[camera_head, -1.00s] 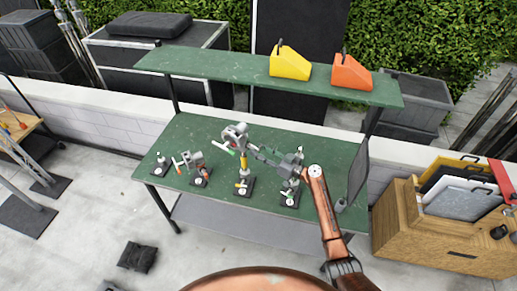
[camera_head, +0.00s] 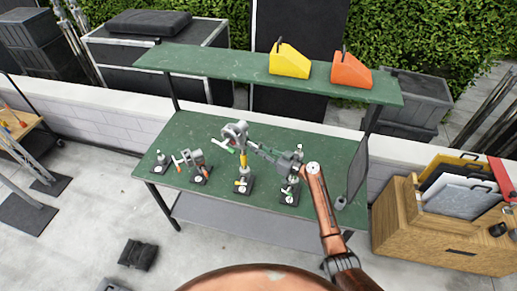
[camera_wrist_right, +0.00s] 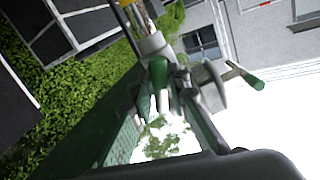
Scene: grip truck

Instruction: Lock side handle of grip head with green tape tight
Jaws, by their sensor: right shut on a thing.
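The grip head (camera_head: 235,132) with green-taped handles sits on top of a post with yellow tape, the tallest stand on the green table. One green-taped handle (camera_head: 231,150) sticks out on its left side. My right gripper (camera_head: 253,146) reaches it from the right and is shut on a handle of this head. In the right wrist view, a green handle (camera_wrist_right: 158,74) lies between my fingers, and another green-tipped handle (camera_wrist_right: 250,80) sticks out to the right. My fingers partly hide the head. My left gripper is not in view.
Other small stands are on the table (camera_head: 215,128): one at far left (camera_head: 161,160), one with red-orange handles (camera_head: 190,160), and one with a green handle (camera_head: 289,190) under my right arm. A shelf (camera_head: 220,65) with yellow and orange blocks runs above the back.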

